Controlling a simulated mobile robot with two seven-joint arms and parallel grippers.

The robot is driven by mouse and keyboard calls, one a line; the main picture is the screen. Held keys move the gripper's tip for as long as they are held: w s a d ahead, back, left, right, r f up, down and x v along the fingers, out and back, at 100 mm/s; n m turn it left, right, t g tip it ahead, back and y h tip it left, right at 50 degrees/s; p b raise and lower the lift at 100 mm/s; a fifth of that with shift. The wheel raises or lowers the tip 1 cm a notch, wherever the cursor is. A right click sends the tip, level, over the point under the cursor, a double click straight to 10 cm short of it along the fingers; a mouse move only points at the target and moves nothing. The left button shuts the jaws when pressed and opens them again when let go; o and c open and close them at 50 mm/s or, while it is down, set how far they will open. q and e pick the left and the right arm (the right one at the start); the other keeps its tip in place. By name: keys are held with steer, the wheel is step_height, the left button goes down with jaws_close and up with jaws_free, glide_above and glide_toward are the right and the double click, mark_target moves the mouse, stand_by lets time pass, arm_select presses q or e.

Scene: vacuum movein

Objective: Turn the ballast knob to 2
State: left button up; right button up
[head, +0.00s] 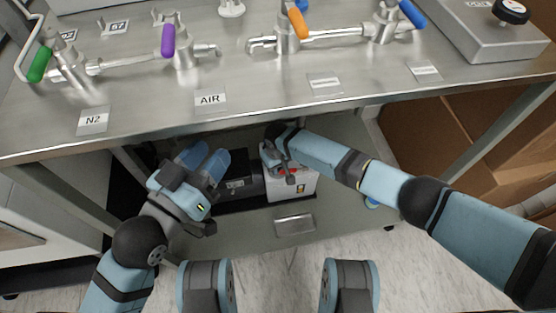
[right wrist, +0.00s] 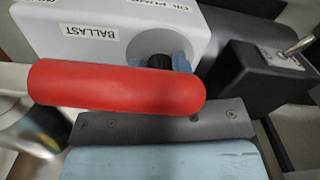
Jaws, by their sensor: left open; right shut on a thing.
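The ballast knob (right wrist: 160,62) is a small black knob on a grey-white housing (right wrist: 110,22) marked BALLAST in the right wrist view. The blue fingertips of my right gripper (right wrist: 165,64) are shut on it. The knob's pointer and scale are hidden. In the head view the white pump body (head: 290,190) sits on the lower shelf, with my right gripper (head: 279,163) over its top. My left gripper (head: 205,163) is open and empty, left of the pump.
A red handle (right wrist: 115,90) crosses close in front of the right wrist camera. A black box with a metal lever (right wrist: 262,75) is beside the housing. The steel bench top (head: 265,95) with valves is above the shelf (head: 340,215). Cardboard boxes (head: 430,140) stand at the right.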

arm_select(q)
steer(key=shift+r, duration=0.3)
arm_select(e)
steer(key=shift+w, duration=0.1)
steer(key=o, duration=0.9)
steer(key=shift+o, duration=0.2)
arm_select(q)
step_height(320, 180, up, 5)
steer(key=t+p, duration=0.2)
steer(key=p, duration=0.3)
arm_select(e)
step_height(320, 180, up, 9)
arm_select(q)
steer(key=shift+a+f+n+g+y+p, duration=0.2)
steer(key=shift+a+f+g+y, duration=0.15)
steer(key=shift+f, duration=0.4)
steer(key=shift+a+f+n+g+y+p, duration=0.1)
steer(key=shift+a+f+g+y+p, duration=0.15)
steer(key=shift+f, duration=0.55)
steer(key=shift+a+f+n+g+y+p, duration=0.15)
steer(key=shift+a+f+g+y, duration=0.25)
steer(key=shift+f, duration=0.35)
arm_select(e)
steer(key=shift+r, duration=2.45)
